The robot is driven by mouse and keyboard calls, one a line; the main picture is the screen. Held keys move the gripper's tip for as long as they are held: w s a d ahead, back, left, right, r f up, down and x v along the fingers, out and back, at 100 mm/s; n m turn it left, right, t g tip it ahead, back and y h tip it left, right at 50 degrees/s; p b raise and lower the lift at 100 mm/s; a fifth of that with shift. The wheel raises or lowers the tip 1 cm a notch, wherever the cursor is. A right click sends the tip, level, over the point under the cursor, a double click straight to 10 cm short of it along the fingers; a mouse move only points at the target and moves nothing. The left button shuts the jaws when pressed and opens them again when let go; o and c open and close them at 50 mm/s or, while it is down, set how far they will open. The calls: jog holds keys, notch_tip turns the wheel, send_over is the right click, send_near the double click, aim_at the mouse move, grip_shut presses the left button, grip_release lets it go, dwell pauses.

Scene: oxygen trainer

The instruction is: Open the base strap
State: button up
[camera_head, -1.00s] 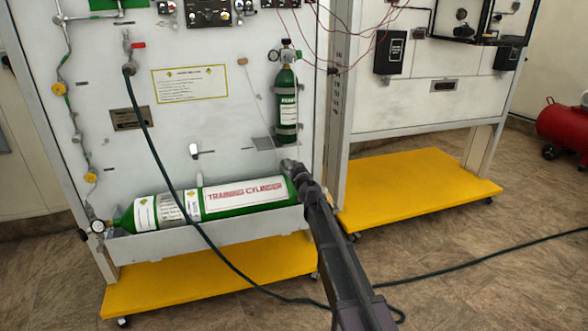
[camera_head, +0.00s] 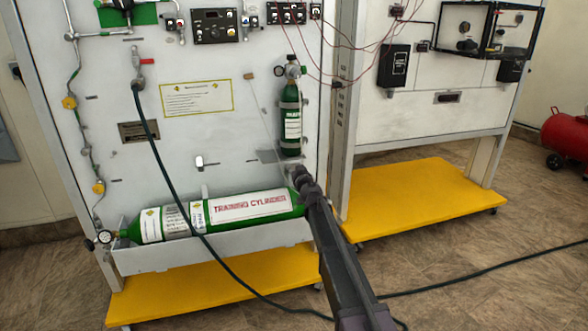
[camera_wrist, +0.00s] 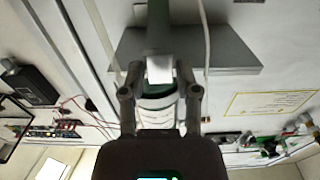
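The small green cylinder (camera_head: 291,120) with a white label hangs upright on the white panel, beside a small grey plate (camera_head: 268,157). The plate also shows in the wrist view (camera_wrist: 225,52), which looks upside down. My gripper (camera_head: 297,176) is just below the small cylinder's lower end, in front of the right end of the large training cylinder (camera_head: 250,206). In the wrist view my gripper (camera_wrist: 159,80) has its fingers apart, with a pale block and green surface visible between them. Contact cannot be told. I cannot clearly make out the base strap.
The training cylinder lies in a white trough (camera_head: 210,248) above a yellow base (camera_head: 210,285). A dark green hose (camera_head: 165,165) hangs across the panel to the floor. Thin red wires (camera_head: 310,55) hang at the upper right. A frame post (camera_head: 340,110) stands right of the small cylinder.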

jog(key=shift+o, duration=0.5)
jog(key=shift+s, duration=0.1)
jog(key=v, duration=1.2)
